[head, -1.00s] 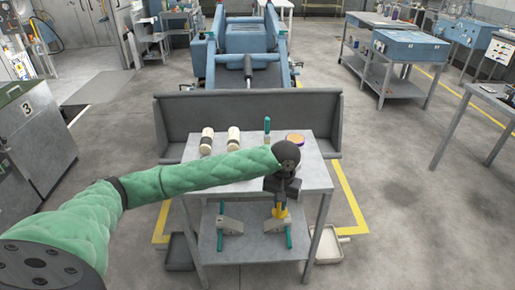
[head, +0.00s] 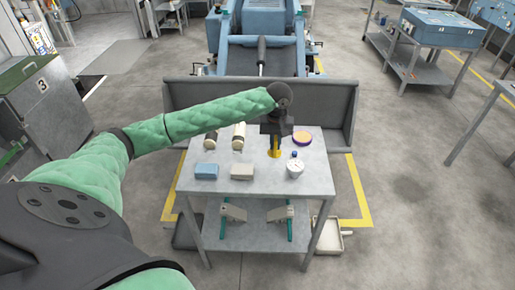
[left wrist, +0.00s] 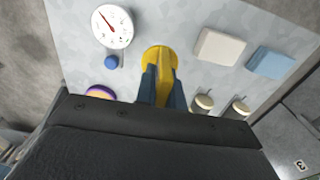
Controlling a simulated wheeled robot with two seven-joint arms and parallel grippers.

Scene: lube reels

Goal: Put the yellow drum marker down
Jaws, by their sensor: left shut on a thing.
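The yellow drum marker (head: 275,153) is upright between the fingers of my left gripper (head: 275,142), over the middle of the table (head: 225,190). In the left wrist view, the fingers (left wrist: 162,88) are shut on the yellow drum marker (left wrist: 159,54), and its round end shows beyond them against the tabletop. I cannot tell whether its base touches the table. My right gripper is not in view.
Around it stand a white gauge (head: 295,168), a purple-rimmed orange disc (head: 302,138), a cream block (head: 242,172), a blue block (head: 206,171) and two cream cylinders (head: 239,131) (head: 211,140). The table's front right is bare.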

